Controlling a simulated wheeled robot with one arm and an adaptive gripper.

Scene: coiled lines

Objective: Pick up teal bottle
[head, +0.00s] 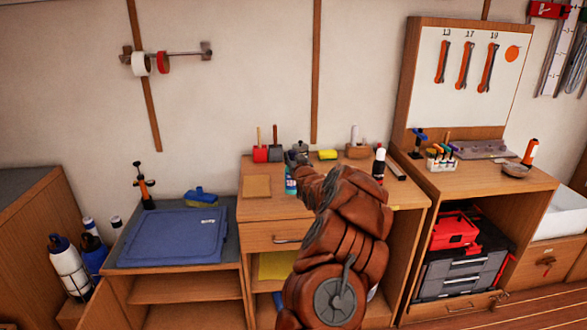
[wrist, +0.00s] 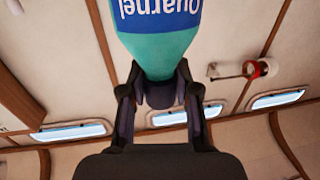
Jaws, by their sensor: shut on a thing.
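The teal bottle (wrist: 160,48) with a blue label fills the top middle of the wrist view. Its dark cap end sits between the two fingers of my gripper (wrist: 160,100), which is shut on it. The label's lettering appears upside down there. In the head view the teal bottle (head: 291,183) shows as a small strip beneath my gripper (head: 297,158), in front of the wooden bench top. My arm hides part of the bottle, and I cannot tell whether its base touches the bench.
A blue case (head: 172,237) lies on the lower cabinet at left.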

